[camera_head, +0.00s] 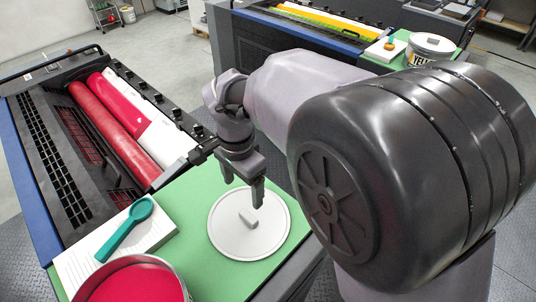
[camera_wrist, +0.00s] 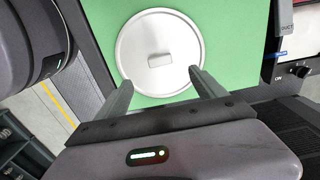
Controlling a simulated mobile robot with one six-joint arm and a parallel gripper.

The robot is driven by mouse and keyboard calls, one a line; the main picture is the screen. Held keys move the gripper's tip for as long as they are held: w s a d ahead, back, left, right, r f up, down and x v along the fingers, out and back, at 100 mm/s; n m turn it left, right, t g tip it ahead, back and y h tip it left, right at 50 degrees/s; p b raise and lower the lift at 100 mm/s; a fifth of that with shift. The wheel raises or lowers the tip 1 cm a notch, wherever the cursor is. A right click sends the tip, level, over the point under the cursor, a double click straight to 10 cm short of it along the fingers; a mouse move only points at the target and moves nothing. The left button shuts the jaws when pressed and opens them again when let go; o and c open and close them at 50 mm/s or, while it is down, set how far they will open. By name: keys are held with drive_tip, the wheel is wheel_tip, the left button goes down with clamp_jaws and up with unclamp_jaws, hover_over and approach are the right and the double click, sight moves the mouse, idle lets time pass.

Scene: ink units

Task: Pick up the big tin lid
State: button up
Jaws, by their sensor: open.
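The big tin lid (camera_head: 230,233) is a round, pale grey disc with a raised rim and a small block-shaped handle (camera_head: 248,219) in its middle. It lies flat on a green mat (camera_head: 188,205). It also shows in the wrist view (camera_wrist: 138,50), with its handle (camera_wrist: 160,60) beyond the fingertips. My gripper (camera_head: 243,193) is over the far part of the lid in the head view, fingers pointing down. In the wrist view the two fingers (camera_wrist: 160,78) are spread apart with nothing between them, and the handle lies roughly in line with the gap.
An open tin of red ink (camera_head: 135,284) stands at the near left of the mat. A teal spatula (camera_head: 125,230) lies on a white pad (camera_head: 90,262). The ink unit with red rollers (camera_head: 115,115) is behind. A second unit with a white tin (camera_head: 430,48) stands farther back.

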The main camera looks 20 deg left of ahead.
drive_tip(key=b, duration=0.2)
hover_over(248, 216)
drive_tip(key=f, duration=0.7)
drive_tip(key=shift+a+f, duration=0.15)
drive_tip(key=shift+a, duration=0.15)
drive_tip(key=f, duration=0.4)
drive_tip(key=f+b, duration=0.1)
drive_tip(key=f, duration=0.1)
drive_tip(key=shift+w+d, duration=0.1)
drive_tip(key=shift+d, duration=0.15)
drive_tip(key=shift+r, duration=0.1)
drive_tip(key=c, duration=1.5)
